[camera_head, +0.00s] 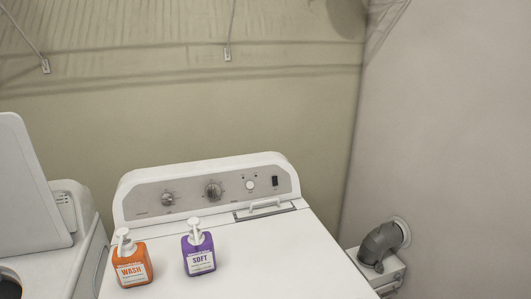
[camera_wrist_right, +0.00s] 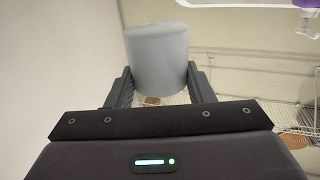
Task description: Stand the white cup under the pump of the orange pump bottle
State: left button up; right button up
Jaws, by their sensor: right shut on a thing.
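The orange pump bottle (camera_head: 132,265), labelled WASH, stands upright on the white machine top in the head view, with its white pump (camera_head: 123,240) on top. The white cup (camera_wrist_right: 157,58) looks pale grey in the right wrist view. My right gripper (camera_wrist_right: 160,84) is shut on the cup, one finger on each side of it. Neither gripper nor the cup shows in the head view, so the cup's distance from the orange bottle cannot be told. My left gripper is out of view.
A purple pump bottle (camera_head: 198,252), labelled SOFT, stands right of the orange one. The machine top (camera_head: 270,262) is clear to its right. A control panel (camera_head: 210,191) rises behind. Another machine with a raised lid (camera_head: 28,190) is at left, a grey duct (camera_head: 380,243) at right.

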jog(key=s, duration=0.2)
jog(key=s+f, duration=0.1)
jog(key=s, duration=0.1)
jog(key=shift+s+f, duration=0.1)
jog(key=shift+s, duration=0.1)
jog(key=shift+w, duration=0.1)
jog(key=w+a+r+n+g+y+p, duration=0.1)
jog(key=w+a+r+n+y, duration=0.3)
jog(key=a, duration=0.5)
jog(key=w+a+r+n+g+y+p, duration=0.1)
jog(key=w+a+r+n+g+y, duration=0.2)
jog(key=w+a+r+y, duration=0.4)
jog(key=w+a+n, duration=0.1)
jog(key=w+a, duration=0.1)
jog(key=w, duration=0.2)
jog(key=shift+r+y, duration=0.35)
jog(key=shift+y, duration=0.05)
jog(key=shift+w+f, duration=0.1)
